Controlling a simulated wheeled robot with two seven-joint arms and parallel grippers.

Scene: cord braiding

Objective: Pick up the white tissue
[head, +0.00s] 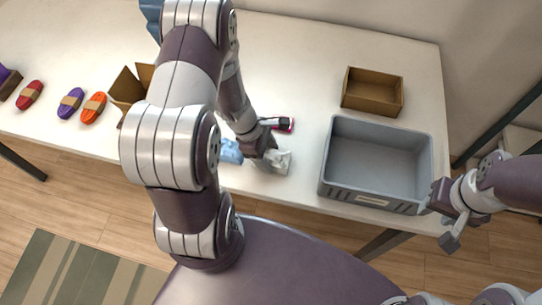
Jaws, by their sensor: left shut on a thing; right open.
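The white tissue (279,163) is a small crumpled piece near the front edge of the table, left of the grey bin. My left gripper (266,157) is right at it and shut on it; the gripper covers part of the tissue. Whether the tissue is off the table I cannot tell. My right gripper (438,222) is open and empty, at the grey bin's front right corner, beyond the table's front edge.
A grey bin (328,178) stands at the right, with a brown open box (372,108) behind it. A light blue item (230,152) and a dark and pink item (279,124) lie close to my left gripper. Cord bundles (70,103) and a cardboard box (124,92) are at left.

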